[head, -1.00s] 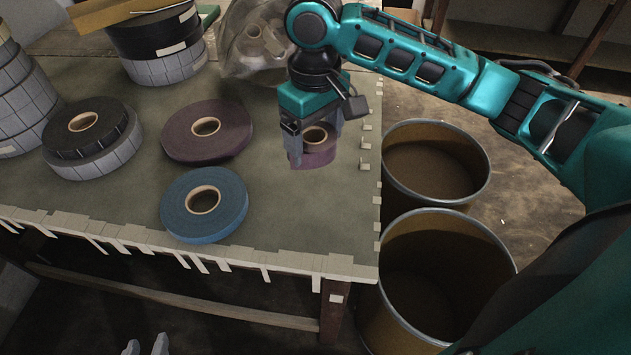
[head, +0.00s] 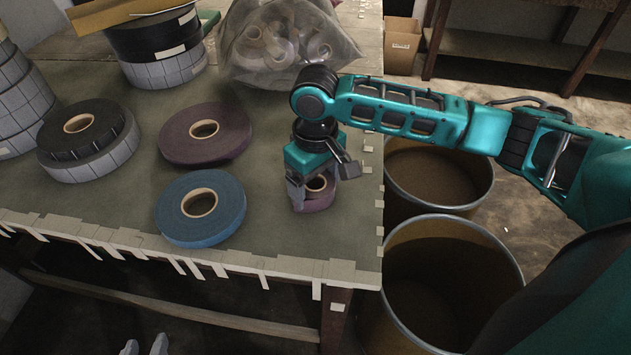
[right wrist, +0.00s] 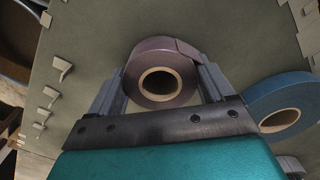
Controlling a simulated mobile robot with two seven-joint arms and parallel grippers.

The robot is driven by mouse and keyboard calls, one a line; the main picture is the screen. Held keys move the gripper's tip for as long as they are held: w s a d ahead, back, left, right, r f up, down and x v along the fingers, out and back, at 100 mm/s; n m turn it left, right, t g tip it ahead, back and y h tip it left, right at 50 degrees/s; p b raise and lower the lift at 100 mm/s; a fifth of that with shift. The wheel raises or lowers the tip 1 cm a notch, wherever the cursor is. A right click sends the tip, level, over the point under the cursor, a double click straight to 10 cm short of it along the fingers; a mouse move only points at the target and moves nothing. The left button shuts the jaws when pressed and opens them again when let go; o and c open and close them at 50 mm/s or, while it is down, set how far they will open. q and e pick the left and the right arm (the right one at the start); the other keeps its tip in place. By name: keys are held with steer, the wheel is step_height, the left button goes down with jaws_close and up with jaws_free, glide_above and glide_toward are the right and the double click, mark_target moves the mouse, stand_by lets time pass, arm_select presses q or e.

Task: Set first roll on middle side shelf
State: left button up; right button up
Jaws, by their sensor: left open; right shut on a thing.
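A small purple tape roll (head: 318,201) with a tan core is held between the fingers of my right gripper (head: 316,195), near the right edge of the table. In the right wrist view, the roll (right wrist: 160,76) sits between both fingers, core facing the camera. I cannot tell whether it touches the table. Two fingertips of my left gripper (head: 145,347) show at the bottom edge of the head view, apart and empty, in front of the table. A wooden shelf (head: 500,45) stands at the back right.
A blue roll (head: 228,207), a larger purple roll (head: 236,128) and stacked black and grey rolls lie on the table (head: 270,225). A clear bag (head: 285,45) of cores is behind. Two open drums (head: 440,170) stand right of the table.

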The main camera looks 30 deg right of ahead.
steer(key=o, duration=0.9)
steer(key=shift+f, duration=0.15)
steer(key=shift+o, duration=0.2)
